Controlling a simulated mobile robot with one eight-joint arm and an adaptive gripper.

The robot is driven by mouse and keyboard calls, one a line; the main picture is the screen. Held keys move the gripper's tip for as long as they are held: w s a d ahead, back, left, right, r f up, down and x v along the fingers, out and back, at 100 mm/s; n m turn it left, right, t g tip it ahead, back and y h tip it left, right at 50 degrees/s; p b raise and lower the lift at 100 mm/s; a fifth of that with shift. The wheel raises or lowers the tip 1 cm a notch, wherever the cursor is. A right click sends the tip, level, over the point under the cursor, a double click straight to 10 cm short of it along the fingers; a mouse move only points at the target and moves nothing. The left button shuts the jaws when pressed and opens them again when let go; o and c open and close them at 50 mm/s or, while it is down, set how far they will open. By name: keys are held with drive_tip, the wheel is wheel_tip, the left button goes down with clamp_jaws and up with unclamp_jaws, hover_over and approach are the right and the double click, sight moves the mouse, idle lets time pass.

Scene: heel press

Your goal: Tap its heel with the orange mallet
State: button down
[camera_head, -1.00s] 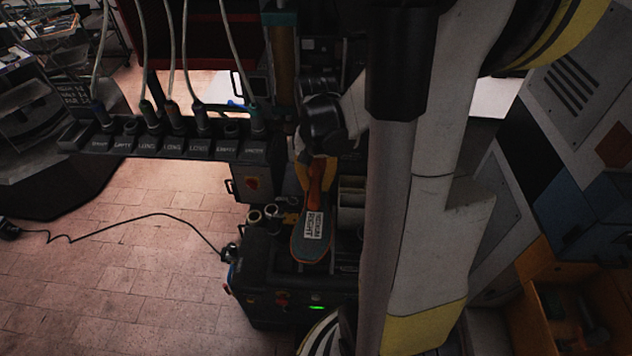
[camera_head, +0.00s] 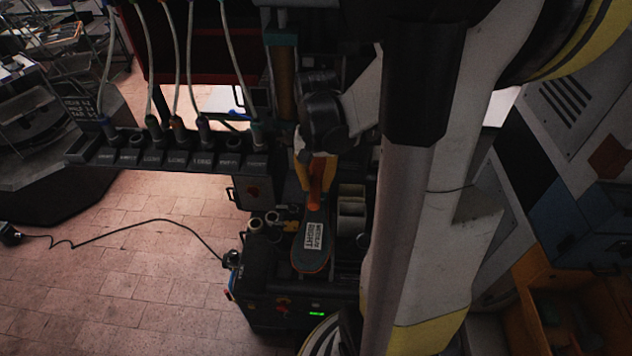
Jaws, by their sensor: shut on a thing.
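My gripper (camera_head: 317,185) hangs at the centre, with its dark wrist above and yellow fingers pointing down. It is shut on a narrow orange piece (camera_head: 317,184). I cannot tell from its outline whether this is the mallet or part of the footwear. A dark grey sole-shaped piece (camera_head: 312,262) with an orange rim and a white label reading "RIGHT" lies just below the fingers, over the dark machine (camera_head: 262,285). The orange piece overlaps its upper end in the picture. Whether they touch is unclear. No separate mallet head can be made out.
A black labelled rack (camera_head: 165,156) with several cabled plugs stands at the left. Small bins (camera_head: 351,208) sit right of the sole. A cable (camera_head: 130,217) crosses the open tiled floor (camera_head: 130,290). An orange-yellow container (camera_head: 545,300) is at lower right.

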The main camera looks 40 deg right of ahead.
wheel_tip(320, 180, down, 5)
drive_tip(key=b, duration=0.4)
wheel_tip(320, 180, up, 5)
drive_tip(key=p, duration=0.3)
drive_tip(key=shift+r+p, duration=0.15)
drive_tip(key=shift+p, duration=0.25)
drive_tip(key=shift+f, duration=0.25)
wheel_tip(320, 180, down, 5)
drive_tip(key=b, duration=0.5)
drive_tip(key=shift+r, duration=0.1)
wheel_tip(320, 180, up, 5)
drive_tip(key=p, duration=0.4)
wheel_tip(320, 180, up, 5)
drive_tip(key=p, duration=0.3)
drive_tip(key=shift+p, duration=0.4)
